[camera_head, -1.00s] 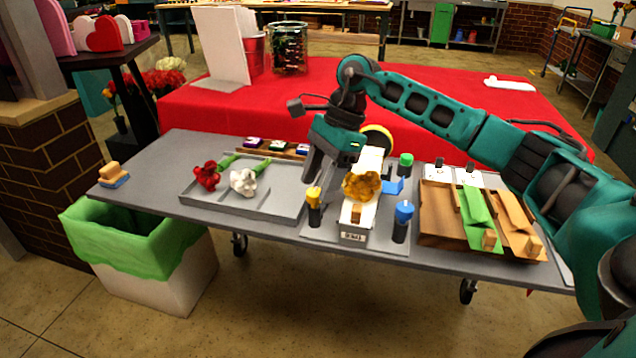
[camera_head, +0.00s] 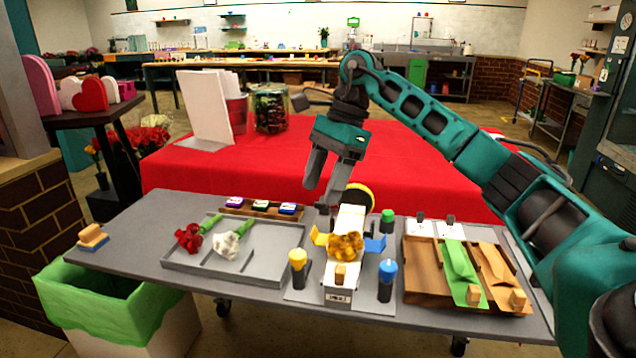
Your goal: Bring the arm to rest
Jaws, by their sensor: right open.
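My right gripper (camera_head: 328,183) is open and empty. It hangs above the back edge of the grey table (camera_head: 140,232), in front of the red cloth, with its fingers pointing down. My right arm (camera_head: 440,125) comes in from the right and arches over the table. The white holder (camera_head: 352,222) with a golden-yellow flower head (camera_head: 345,246) stands below and to the right of the gripper, apart from it. My left gripper is not in view.
A grey tray (camera_head: 262,272) holds a red flower (camera_head: 188,237) and a white flower (camera_head: 228,245). Yellow-capped (camera_head: 298,259) and blue-capped (camera_head: 388,268) bottles flank the holder. A wooden tray (camera_head: 424,272) lies at right. A red-covered table (camera_head: 240,168) stands behind, a green-lined bin (camera_head: 110,310) at left.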

